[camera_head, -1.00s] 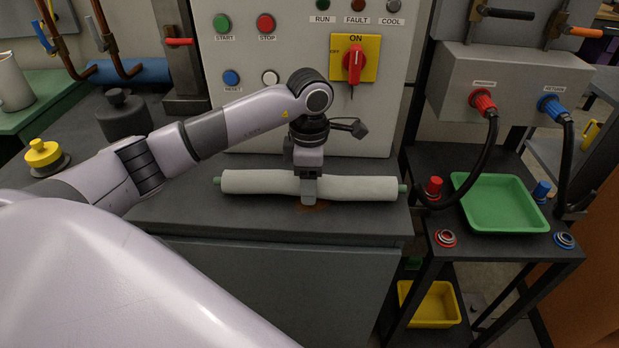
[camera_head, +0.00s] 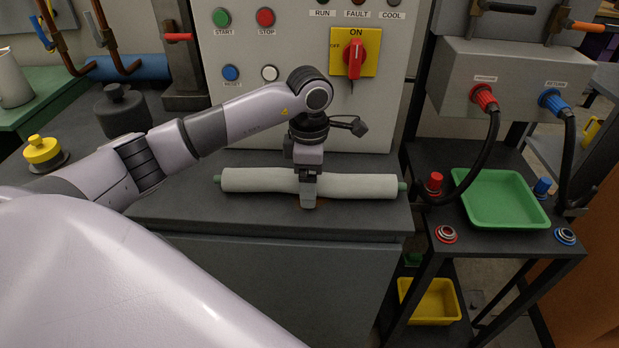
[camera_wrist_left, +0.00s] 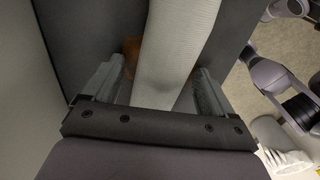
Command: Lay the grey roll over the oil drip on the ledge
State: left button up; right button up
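The pale grey roll (camera_head: 360,187) with green ends lies left to right on the dark ledge (camera_head: 260,220), below the control panel. My left gripper (camera_head: 308,192) is over the middle of the roll, one finger in front of it. In the left wrist view, the open fingers (camera_wrist_left: 160,85) stand on either side of the roll (camera_wrist_left: 170,50), with a visible gap beside it. The brown oil drip (camera_wrist_left: 132,50) shows at both sides of the roll, which covers its middle. My right gripper is not seen.
The control panel (camera_head: 235,110) with a red rotary switch (camera_head: 355,60) stands close behind the roll. A dark canister (camera_head: 122,112) and a yellow-topped knob (camera_head: 43,152) are at the left. A green tray (camera_head: 500,200) and hoses are at the right.

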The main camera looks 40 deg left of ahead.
pick_arm(q)
notch_tip(320, 180, up, 7)
jog(key=shift+r+b, duration=0.1)
jog(key=shift+b, duration=0.25)
dwell(0.3)
